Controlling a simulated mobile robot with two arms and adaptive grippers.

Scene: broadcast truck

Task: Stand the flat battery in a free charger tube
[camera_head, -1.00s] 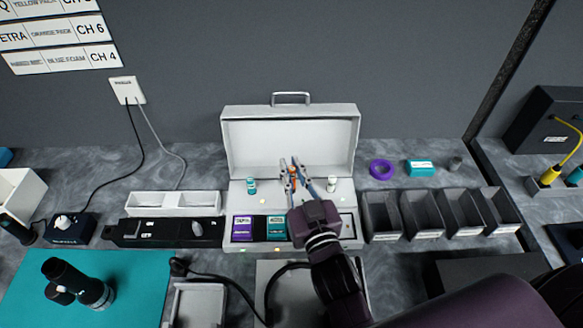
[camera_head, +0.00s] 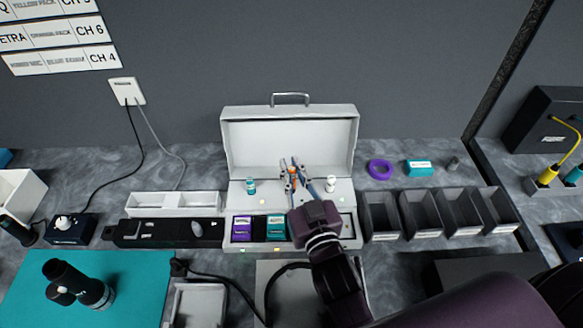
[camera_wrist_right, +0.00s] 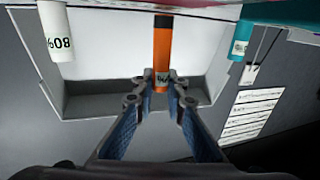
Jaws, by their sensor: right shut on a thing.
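An orange battery (camera_head: 293,175) is upright at the back middle of the white open-lidded charger case (camera_head: 337,205). My right gripper (camera_head: 291,169) is shut on it; the wrist view also shows the orange battery (camera_wrist_right: 163,45) between my fingertips (camera_wrist_right: 160,78). A teal battery (camera_head: 250,186) stands to its left and a white battery (camera_head: 331,184) to its right. In the wrist view the white battery (camera_wrist_right: 58,35) reads 80% and the teal battery (camera_wrist_right: 242,40) is opposite. My left gripper is out of view.
The raised case lid (camera_head: 290,147) stands behind my fingers. Purple (camera_head: 240,231) and teal packs (camera_head: 276,228) lie in the front of the case. Dark bins (camera_head: 380,215) stand close on its right, a black strip (camera_head: 165,233) on its left. A teal mat (camera_head: 130,290) lies front left.

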